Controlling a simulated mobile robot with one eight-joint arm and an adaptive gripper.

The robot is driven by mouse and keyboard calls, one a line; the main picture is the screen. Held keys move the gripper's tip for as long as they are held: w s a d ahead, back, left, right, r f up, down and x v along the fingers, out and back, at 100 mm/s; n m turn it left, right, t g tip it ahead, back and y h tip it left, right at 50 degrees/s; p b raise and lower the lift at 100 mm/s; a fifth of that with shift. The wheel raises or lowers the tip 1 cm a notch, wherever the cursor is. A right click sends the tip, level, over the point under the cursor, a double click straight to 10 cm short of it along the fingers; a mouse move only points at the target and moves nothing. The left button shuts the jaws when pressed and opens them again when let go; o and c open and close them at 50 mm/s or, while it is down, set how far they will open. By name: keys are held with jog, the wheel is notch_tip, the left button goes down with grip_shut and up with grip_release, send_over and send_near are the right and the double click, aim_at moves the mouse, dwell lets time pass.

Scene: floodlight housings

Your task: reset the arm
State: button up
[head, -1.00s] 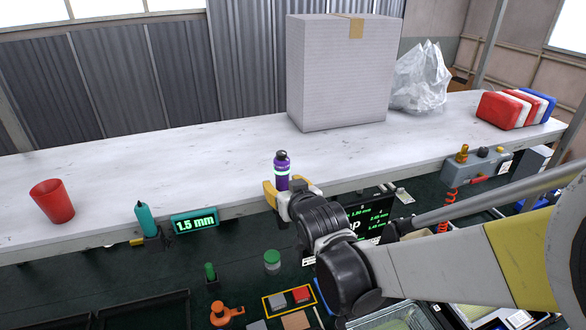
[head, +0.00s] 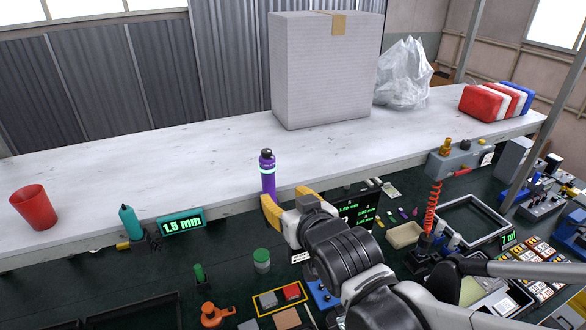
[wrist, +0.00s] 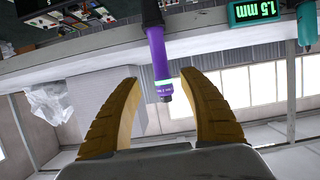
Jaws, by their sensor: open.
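The near finger hides the bottle's base there. In the wrist view, which is upside down, the bottle (wrist: 158,55) shows beyond the gap between my spread fingers (wrist: 160,84), and neither finger appears to grip it.
A red cup (head: 34,208), a large box (head: 325,75), a clear plastic bag (head: 403,75) and red, white and blue packs (head: 495,101) stand on the shelf. A teal 1.5 mm display (head: 182,221) is at its front. The dark bench below is crowded with parts and trays.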

jog(key=shift+f, duration=0.1)
jog(key=s+d+f+m+g+h+b, duration=0.1)
jog(key=s+d+f+b, duration=0.3)
jog(key=d+f+b, duration=0.4)
jog(key=s+d+f+m+g+h+b, duration=0.2)
jog(key=s+d+f+b, duration=0.3)
jog(key=d+f+b, duration=0.3)
jog(key=s+d+f+m+g+h+b, duration=0.2)
jog(key=s+d+f+b, duration=0.3)
jog(key=f, duration=0.8)
jog(key=d+h+b, duration=0.1)
jog(key=d+b, duration=0.2)
